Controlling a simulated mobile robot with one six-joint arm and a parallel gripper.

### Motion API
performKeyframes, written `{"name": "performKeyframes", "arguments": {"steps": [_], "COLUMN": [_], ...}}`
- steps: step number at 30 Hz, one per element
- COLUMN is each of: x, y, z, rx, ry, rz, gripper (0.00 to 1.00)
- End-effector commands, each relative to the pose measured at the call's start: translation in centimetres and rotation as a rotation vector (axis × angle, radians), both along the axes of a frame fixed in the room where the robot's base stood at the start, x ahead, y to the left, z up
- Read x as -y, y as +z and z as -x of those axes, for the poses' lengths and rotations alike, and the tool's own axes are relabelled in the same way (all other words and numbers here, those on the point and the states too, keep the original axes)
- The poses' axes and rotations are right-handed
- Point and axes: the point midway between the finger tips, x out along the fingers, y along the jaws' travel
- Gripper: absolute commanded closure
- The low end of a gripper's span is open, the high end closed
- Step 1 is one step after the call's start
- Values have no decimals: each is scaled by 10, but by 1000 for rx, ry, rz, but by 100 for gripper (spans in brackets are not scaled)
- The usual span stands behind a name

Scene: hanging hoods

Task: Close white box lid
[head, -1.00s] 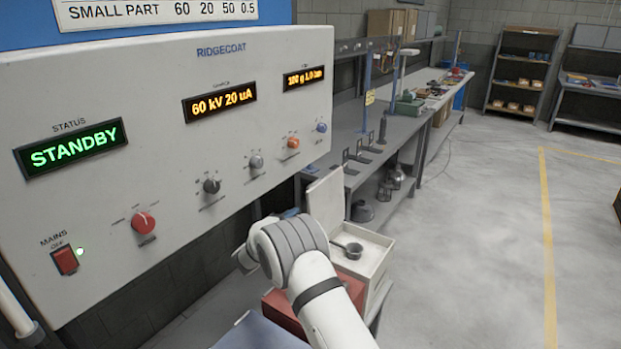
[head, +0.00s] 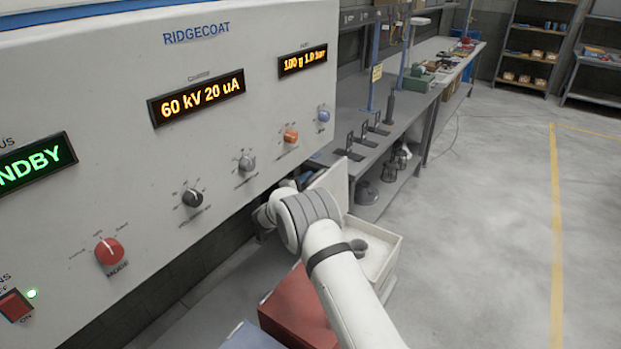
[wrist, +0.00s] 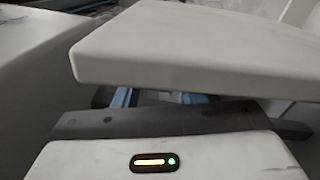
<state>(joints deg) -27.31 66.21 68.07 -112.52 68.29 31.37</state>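The white box (head: 397,245) stands low beyond my arm in the head view, its top open. Its white lid (head: 333,182) stands raised at the box's back left side, partly hidden by my arm. In the wrist view a pale panel that looks like the lid (wrist: 200,48) fills the upper middle, just beyond my gripper (wrist: 150,97). Blue finger parts show beneath the panel's edge; the fingertips are hidden, so I cannot tell their opening or whether they touch it. In the head view my wrist mostly hides the gripper.
A dark grey cup-like thing (head: 357,246) shows inside the box. A red box (head: 298,305) stands in front of the white box, under my arm. The control panel (head: 120,130) is close on the left. A grey bench (head: 400,120) runs behind; open floor (head: 480,230) lies right.

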Motion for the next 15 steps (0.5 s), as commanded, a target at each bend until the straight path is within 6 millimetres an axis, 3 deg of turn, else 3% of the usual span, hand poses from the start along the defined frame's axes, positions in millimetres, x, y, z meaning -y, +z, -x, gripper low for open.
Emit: {"name": "performKeyframes", "arguments": {"steps": [6, 13, 15], "x": [9, 9, 9], "y": [1, 0, 0], "z": [-14, -15, -15], "rx": [1, 0, 1], "ry": [0, 0, 0], "rz": [1, 1, 1], "gripper": [62, 62, 66]}}
